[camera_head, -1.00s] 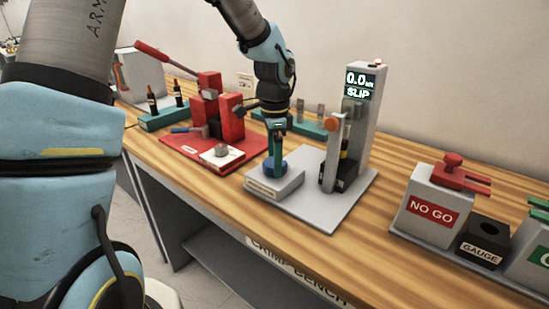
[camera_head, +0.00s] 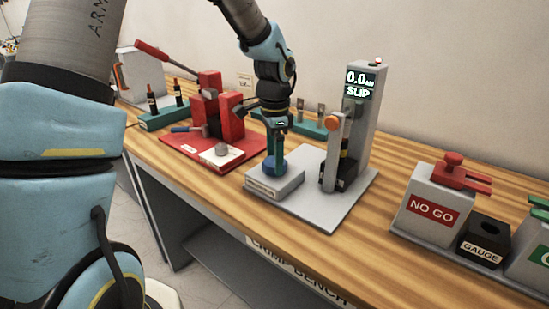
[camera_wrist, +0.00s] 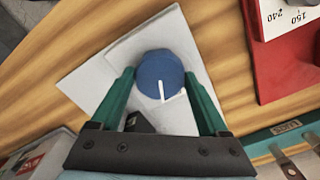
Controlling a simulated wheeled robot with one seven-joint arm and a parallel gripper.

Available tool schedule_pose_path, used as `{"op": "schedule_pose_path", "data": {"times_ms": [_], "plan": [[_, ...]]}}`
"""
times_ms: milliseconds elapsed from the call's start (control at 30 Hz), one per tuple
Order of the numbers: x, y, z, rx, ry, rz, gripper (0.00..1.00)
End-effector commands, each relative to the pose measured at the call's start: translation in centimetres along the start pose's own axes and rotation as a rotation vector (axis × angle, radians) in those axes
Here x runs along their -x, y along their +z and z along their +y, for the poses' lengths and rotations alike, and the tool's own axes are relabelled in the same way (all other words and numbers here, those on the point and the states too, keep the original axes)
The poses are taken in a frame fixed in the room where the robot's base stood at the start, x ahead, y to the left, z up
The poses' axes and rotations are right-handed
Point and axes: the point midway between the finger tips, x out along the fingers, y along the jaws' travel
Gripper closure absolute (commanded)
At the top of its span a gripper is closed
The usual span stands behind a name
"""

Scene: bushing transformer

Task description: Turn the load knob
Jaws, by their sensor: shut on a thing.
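The blue round load knob (camera_head: 274,167) stands on a low grey box at the front left of the tester's grey base plate (camera_head: 325,212). My gripper (camera_head: 276,150) reaches down onto it from above. In the wrist view, the green fingers of my gripper (camera_wrist: 158,73) are closed on opposite sides of the blue knob (camera_wrist: 160,80). A white pointer line on the knob's top points toward the bottom of that view. The tester's display (camera_head: 360,85) reads 0.0 and SLIP.
A red press (camera_head: 225,118) with a long lever stands left of the tester. The tester's column and orange-ended lever (camera_head: 332,121) rise just right of my gripper. A NO GO block (camera_head: 432,212) and a black gauge block (camera_head: 487,238) stand at the right. Bare wood lies between.

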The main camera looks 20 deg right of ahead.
Motion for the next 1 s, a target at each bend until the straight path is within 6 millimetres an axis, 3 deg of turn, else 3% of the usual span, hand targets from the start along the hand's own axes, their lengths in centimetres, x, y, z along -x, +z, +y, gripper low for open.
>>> {"op": "schedule_pose_path", "data": {"times_ms": [1000], "plan": [[0.04, -0.12, 0.03, 0.928, -0.001, 0.002, 0.78]]}}
